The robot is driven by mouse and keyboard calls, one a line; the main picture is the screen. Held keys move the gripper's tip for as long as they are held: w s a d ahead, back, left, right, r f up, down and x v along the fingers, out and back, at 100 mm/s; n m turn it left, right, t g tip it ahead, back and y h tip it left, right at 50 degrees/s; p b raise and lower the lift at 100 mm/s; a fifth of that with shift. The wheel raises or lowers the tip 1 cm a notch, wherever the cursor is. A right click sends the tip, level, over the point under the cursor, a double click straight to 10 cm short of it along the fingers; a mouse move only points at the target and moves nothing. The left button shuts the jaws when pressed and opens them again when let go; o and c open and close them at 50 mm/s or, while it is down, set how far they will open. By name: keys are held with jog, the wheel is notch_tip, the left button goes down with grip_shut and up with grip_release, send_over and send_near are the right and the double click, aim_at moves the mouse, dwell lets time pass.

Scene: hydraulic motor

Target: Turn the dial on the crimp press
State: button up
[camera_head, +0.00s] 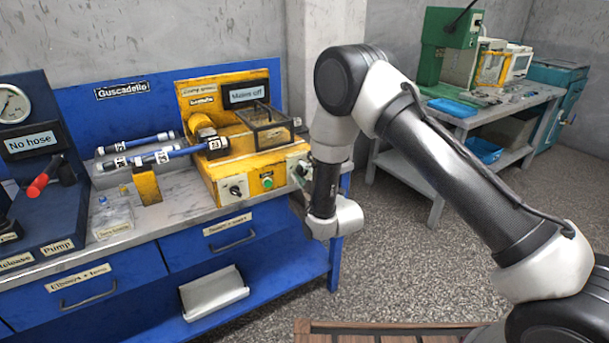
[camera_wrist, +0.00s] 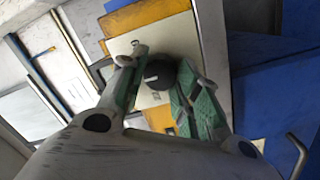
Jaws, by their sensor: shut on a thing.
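The yellow crimp press (camera_head: 228,165) stands on the blue workbench. Its front has a pale panel on the left with a dark switch (camera_head: 235,189), a green button (camera_head: 267,183) and a pale panel at the right end. My gripper (camera_head: 302,172) is at that right-hand panel, where my arm hides part of it. In the wrist view my gripper (camera_wrist: 162,73) has its two green-padded fingers on either side of a round black dial (camera_wrist: 158,76), shut on it. The dial has a small pale mark. The press display (camera_head: 247,93) reads "Mains off".
Two blue-and-silver hoses (camera_head: 150,155) lie left of the press, near a yellow support (camera_head: 147,186). A dark pump unit (camera_head: 45,190) with a red lever stands farther left. Bench drawers (camera_head: 232,232) are below. Open floor (camera_head: 375,270) lies to the right.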

jog(key=m, duration=0.5)
jog(key=shift+r+m+g, duration=0.1)
jog(key=shift+m+g, duration=0.2)
jog(key=m, duration=0.5)
jog(key=shift+d+g, duration=0.1)
jog(key=shift+g, duration=0.2)
jog(key=shift+m, duration=0.3)
jog(key=o, duration=1)
jog(key=v, duration=1.2)
jog(key=shift+d, duration=0.15)
